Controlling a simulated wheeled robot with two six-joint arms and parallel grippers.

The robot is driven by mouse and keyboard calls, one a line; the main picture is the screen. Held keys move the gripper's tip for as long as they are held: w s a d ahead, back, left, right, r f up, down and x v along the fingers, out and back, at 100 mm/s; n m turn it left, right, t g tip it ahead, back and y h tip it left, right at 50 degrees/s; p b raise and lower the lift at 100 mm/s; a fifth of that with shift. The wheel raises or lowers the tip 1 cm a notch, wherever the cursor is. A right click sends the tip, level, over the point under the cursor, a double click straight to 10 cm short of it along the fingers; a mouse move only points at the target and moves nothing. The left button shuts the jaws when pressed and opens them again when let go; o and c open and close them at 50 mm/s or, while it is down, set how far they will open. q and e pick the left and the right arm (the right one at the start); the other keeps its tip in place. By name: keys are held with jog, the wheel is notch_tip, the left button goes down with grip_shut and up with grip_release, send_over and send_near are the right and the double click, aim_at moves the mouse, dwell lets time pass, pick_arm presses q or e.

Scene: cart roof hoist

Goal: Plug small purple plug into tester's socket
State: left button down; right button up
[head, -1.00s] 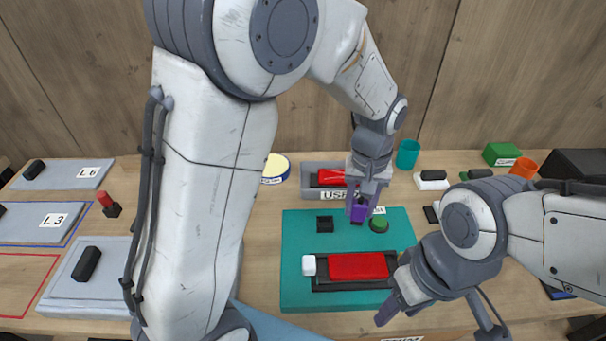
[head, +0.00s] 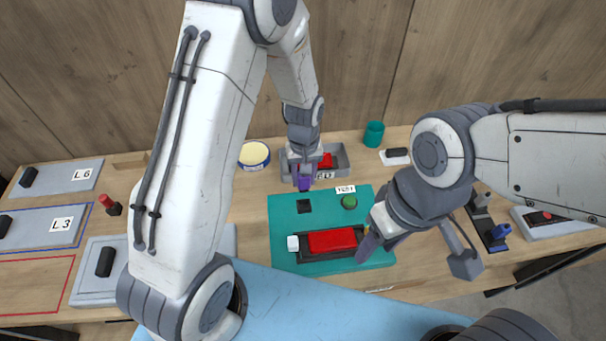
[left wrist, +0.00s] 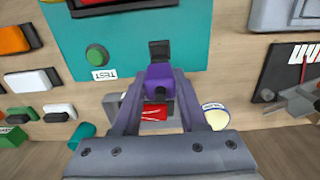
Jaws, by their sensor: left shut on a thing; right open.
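The small purple plug (head: 304,184) is held upright between the fingers of my left gripper (head: 304,176), which is shut on it. In the head view it is at the back edge of the teal tester board (head: 281,222), just behind the black square socket (head: 303,206). In the left wrist view the plug (left wrist: 160,80) overlaps the near side of the socket (left wrist: 160,48). The plug appears apart from the socket; its height above it is unclear. My right gripper (head: 418,252) is open and empty near the board's right edge.
The board carries a green button (head: 349,202) by a TEST label and a red block (head: 332,240) in a black cradle. Grey labelled trays lie left.

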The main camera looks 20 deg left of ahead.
aim_at(304, 191)
pick_arm(q)
jog(key=shift+s, duration=0.1)
notch_tip(304, 191, down, 5)
jog(key=b, duration=0.4)
jog(key=shift+f, duration=0.4)
dwell(1.4)
jog(key=shift+f+b, duration=1.15)
jog(key=shift+f, duration=0.45)
jog(key=shift+c, duration=1.8)
grip_release()
